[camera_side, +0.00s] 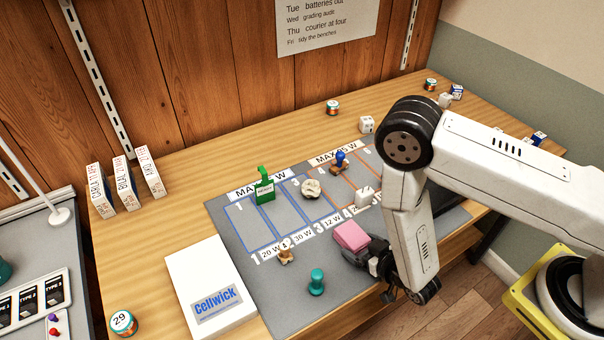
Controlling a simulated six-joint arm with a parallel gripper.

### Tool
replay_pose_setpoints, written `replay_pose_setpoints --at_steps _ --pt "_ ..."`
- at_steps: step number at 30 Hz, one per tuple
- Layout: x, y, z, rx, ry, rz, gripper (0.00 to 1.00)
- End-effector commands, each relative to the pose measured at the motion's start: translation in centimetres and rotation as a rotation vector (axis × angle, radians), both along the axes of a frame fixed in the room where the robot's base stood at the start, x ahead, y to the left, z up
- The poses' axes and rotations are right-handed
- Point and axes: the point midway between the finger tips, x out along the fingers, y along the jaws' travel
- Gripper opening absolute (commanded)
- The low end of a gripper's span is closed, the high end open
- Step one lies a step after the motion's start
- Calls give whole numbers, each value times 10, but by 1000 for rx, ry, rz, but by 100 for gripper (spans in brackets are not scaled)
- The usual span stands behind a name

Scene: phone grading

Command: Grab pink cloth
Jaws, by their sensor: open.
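The pink cloth (351,235) is a small folded pad on the grey mat (235,265), near the mat's front middle. My gripper (366,254) is low over the mat, directly at the right and near side of the cloth. Its dark jaws are open and partly hidden behind the cloth and my arm. I cannot tell whether a jaw touches the cloth.
A teal stamp (317,282) and a small tan figure (285,256) stand left of the cloth. A white dice-like block (365,196) stands behind it. A white Cellwick box (210,288) lies at the left.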

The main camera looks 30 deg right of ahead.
Motion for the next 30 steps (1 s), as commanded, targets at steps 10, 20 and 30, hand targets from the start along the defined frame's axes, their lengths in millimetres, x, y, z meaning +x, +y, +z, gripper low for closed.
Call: replay_pose_setpoints --at_steps 10,20,30 --pt "0 0 0 0 0 0 97" --pt "0 0 0 0 0 0 29" --pt "0 0 5 1 -2 0 29"
